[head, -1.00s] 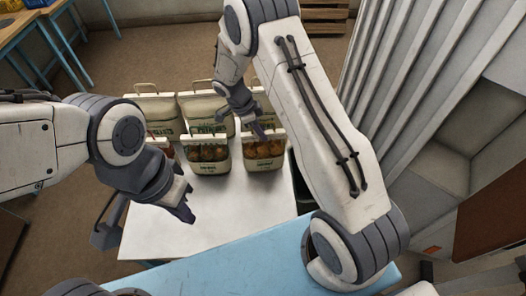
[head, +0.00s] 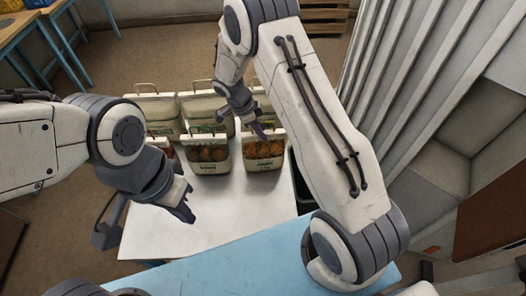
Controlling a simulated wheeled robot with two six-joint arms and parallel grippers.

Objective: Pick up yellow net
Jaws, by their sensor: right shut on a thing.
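Several cream sacks with top handles stand in two rows on a white table in the head view. The front right sack (head: 263,163) has a yellow-orange net front panel (head: 266,147); I take it as the yellow net. My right gripper (head: 261,134) reaches down to its top edge and is shut on it; the fingertips are small, and the exact grip is hard to see. The sack is upright, and I cannot tell whether its base touches the table. My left gripper (head: 186,203) is over the table's left part, apart from the sacks; its finger gap is unclear.
Another sack with a brownish-orange panel (head: 208,154) stands just left of the front right one. Back-row sacks (head: 203,106) stand close behind, partly hidden by my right arm. The white table (head: 235,212) is clear in front. A blue surface (head: 225,268) lies nearest me.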

